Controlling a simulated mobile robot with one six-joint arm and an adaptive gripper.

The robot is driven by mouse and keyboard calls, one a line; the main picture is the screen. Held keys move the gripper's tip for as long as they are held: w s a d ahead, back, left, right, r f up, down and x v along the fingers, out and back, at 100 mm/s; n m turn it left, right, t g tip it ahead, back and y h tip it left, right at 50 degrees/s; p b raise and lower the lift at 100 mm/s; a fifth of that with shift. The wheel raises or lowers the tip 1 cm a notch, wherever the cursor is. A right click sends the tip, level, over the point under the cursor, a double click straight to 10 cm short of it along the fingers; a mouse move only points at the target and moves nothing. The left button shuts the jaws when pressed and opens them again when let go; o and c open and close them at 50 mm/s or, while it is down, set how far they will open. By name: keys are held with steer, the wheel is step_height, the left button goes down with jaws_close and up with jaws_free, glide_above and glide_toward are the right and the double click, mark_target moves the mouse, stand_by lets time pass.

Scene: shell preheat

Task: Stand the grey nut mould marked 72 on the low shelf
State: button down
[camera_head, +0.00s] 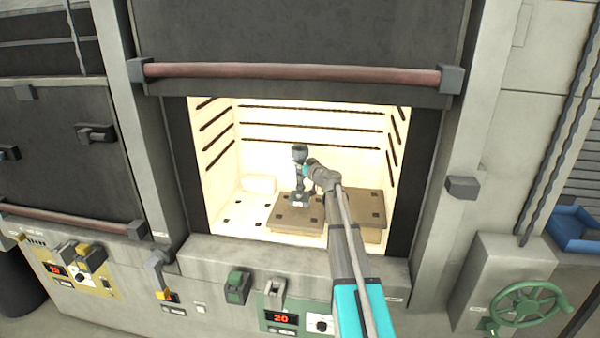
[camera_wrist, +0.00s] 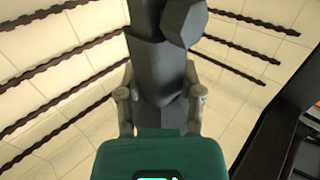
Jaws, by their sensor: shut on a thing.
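The grey mould (camera_head: 299,153) is inside the lit furnace chamber, upright, with a cup-like top and a wider foot. Its number cannot be read. My gripper (camera_head: 306,171) reaches in from the front right and is shut on the mould's middle. In the wrist view the mould (camera_wrist: 160,60) rises between the two fingers of my gripper (camera_wrist: 160,95); its foot is hidden. The lower brown shelf (camera_head: 285,222) is at the left, and the mould's foot appears over its middle right part. I cannot tell whether the foot touches it.
A higher brown shelf (camera_head: 370,205) adjoins at the right, partly behind my arm. A pale block (camera_head: 259,185) sits at the back left on the perforated floor. The raised door's bar (camera_head: 290,70) crosses above the opening. The lower shelf's left part is clear.

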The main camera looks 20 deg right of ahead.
mark_target(299, 170)
steer(key=shift+w+d+f+b, duration=0.1)
steer(key=shift+w+f+b, duration=0.4)
steer(key=shift+f+b, duration=1.5)
steer(key=shift+b, duration=0.05)
steer(key=shift+s+f, duration=0.1)
steer(key=shift+f, duration=0.05)
steer(key=shift+c, duration=1.3)
jaws_free()
steer(key=shift+r, duration=0.2)
steer(key=s+d, duration=0.2)
steer(key=s, duration=1)
steer(key=shift+d, duration=0.15)
steer(key=shift+w, duration=0.1)
